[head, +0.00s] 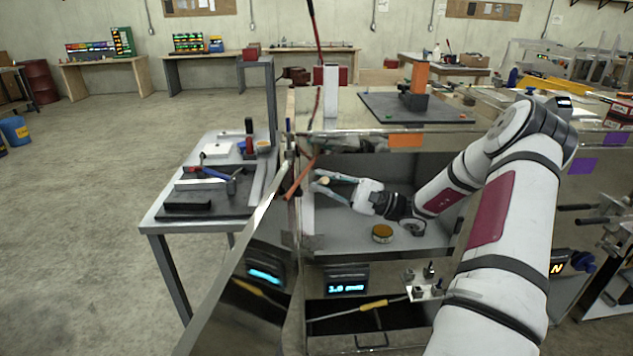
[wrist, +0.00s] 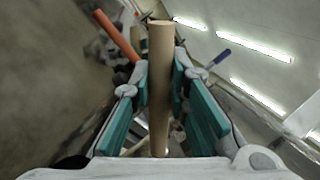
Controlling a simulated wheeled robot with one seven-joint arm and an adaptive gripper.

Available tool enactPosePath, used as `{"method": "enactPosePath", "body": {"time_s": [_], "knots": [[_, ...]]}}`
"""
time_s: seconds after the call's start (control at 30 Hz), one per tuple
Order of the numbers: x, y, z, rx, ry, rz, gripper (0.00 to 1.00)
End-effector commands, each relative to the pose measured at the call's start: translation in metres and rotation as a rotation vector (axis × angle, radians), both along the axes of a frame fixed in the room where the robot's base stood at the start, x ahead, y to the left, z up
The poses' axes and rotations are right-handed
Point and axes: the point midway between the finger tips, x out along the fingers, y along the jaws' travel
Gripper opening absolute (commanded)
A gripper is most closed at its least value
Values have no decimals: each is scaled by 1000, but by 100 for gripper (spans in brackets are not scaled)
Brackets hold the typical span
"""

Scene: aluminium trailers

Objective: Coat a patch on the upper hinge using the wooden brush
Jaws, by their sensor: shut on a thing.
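My gripper (head: 322,188) is inside the open trailer compartment, near its left opening edge. In the wrist view its teal fingers (wrist: 160,95) are closed on the wooden brush (wrist: 160,50), whose round tan handle stands between them. The brush (head: 325,181) shows only as a small tan end in the head view; its bristles cannot be made out. The open door (head: 232,275) hangs at the left of the compartment. A dark fitting at its upper edge (head: 290,158), left of my gripper, looks like the upper hinge; contact cannot be told.
A round tin (head: 382,233) with a yellowish top stands on the compartment floor. An orange-red bar (head: 300,176) slants close to my gripper, left of it. A drawer below holds a yellow-handled tool (head: 374,305). A tool table (head: 160,215) stands at the left.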

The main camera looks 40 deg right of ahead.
Motion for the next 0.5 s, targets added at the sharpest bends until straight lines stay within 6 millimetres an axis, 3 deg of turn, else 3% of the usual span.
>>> {"method": "enactPosePath", "body": {"time_s": [0.5], "knots": [[-4, -7, 10, 0, -1, 1, 0]]}}
